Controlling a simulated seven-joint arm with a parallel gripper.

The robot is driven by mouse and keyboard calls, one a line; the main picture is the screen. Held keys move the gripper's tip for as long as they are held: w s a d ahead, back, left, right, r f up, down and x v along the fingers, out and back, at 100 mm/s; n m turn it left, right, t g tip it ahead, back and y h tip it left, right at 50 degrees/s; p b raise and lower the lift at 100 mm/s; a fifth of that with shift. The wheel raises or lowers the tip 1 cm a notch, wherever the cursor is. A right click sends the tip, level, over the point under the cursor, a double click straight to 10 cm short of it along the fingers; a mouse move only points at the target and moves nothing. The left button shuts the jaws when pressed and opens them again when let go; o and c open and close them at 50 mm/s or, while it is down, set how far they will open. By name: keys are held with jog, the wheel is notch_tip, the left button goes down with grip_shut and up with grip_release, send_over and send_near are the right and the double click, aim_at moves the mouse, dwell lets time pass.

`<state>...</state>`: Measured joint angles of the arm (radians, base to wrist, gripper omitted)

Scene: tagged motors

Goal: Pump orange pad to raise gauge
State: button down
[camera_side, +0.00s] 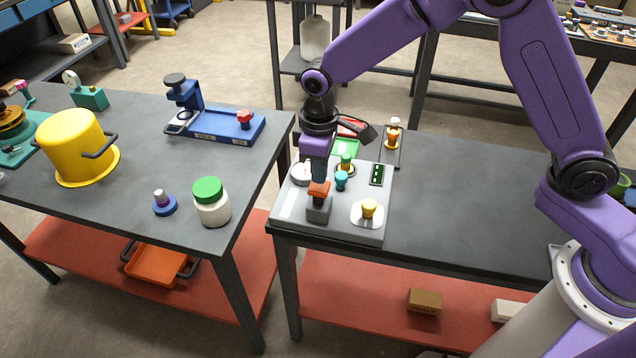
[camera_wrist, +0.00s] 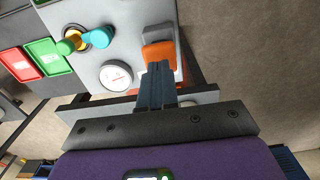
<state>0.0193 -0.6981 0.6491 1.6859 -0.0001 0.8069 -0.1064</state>
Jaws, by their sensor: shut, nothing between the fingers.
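The orange pad (camera_side: 319,190) sits on a grey block near the front left of a grey panel box (camera_side: 340,226). It also shows in the wrist view (camera_wrist: 158,52), at the top centre. The round white gauge (camera_side: 301,174) is behind the pad on the same panel. In the wrist view the gauge (camera_wrist: 116,76) faces up with a thin red mark, too small to read. My gripper (camera_side: 318,180) points down right over the pad, shut and empty. In the wrist view its fingertips (camera_wrist: 157,66) overlap the pad's edge; I cannot tell whether they touch it.
The panel also bears a teal knob (camera_side: 341,181), a yellow knob (camera_side: 369,209) and a dark green strip with lights (camera_side: 377,174). Green and red trays (camera_wrist: 48,58) lie behind it. A green-lidded jar (camera_side: 211,204) stands on the left table. The right table top (camera_side: 470,210) is clear.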

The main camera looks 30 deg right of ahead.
aim_at(319, 186)
dwell(0.4)
jog(key=shift+f, duration=1.85)
jog(key=shift+r, duration=1.85)
jog(key=shift+f, duration=0.15)
jog(key=shift+f, duration=1.7)
jog(key=shift+r, duration=1.85)
jog(key=shift+f, duration=0.1)
